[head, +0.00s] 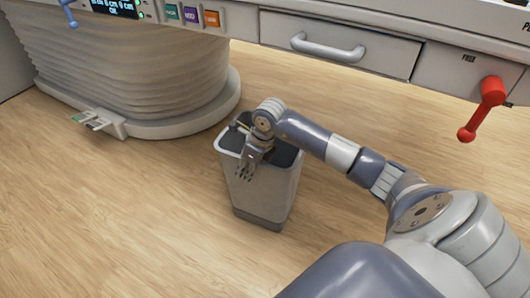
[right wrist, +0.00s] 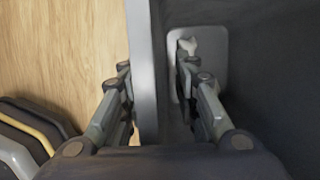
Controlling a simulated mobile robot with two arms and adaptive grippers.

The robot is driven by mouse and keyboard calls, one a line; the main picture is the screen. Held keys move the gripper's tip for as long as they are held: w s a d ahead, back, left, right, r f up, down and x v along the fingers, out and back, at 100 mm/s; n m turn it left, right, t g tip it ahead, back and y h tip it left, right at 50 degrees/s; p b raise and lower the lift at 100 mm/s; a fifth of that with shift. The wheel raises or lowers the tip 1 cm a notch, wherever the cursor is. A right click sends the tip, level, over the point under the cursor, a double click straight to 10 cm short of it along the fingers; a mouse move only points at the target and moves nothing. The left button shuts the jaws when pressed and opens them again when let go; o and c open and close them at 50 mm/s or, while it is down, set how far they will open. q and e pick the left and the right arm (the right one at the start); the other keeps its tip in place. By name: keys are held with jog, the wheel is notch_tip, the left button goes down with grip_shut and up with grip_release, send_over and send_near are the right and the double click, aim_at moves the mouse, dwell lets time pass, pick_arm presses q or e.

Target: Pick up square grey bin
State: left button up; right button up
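The square grey bin (head: 262,190) stands upright on the wooden floor in the middle of the head view, with a dark inside. My right gripper (head: 245,172) reaches down over its near left rim. In the right wrist view the bin's rim and wall (right wrist: 142,60) run between the two fingers of my right gripper (right wrist: 158,95). One finger is outside over the floor side, close to the wall. The other is on the dark inner side, with a visible gap to the wall. The fingers are apart. My left gripper is not in view.
A machine base with ribbed bellows (head: 130,75) stands at the upper left, with a pedal (head: 97,122) low at its front. A drawer with a handle (head: 328,47) and a red lever (head: 485,108) overhang behind the bin. The floor (head: 110,220) left of the bin is clear.

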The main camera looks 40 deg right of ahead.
jog(key=shift+f, duration=0.25)
dwell(0.4)
grip_shut()
jog(key=shift+r, duration=0.1)
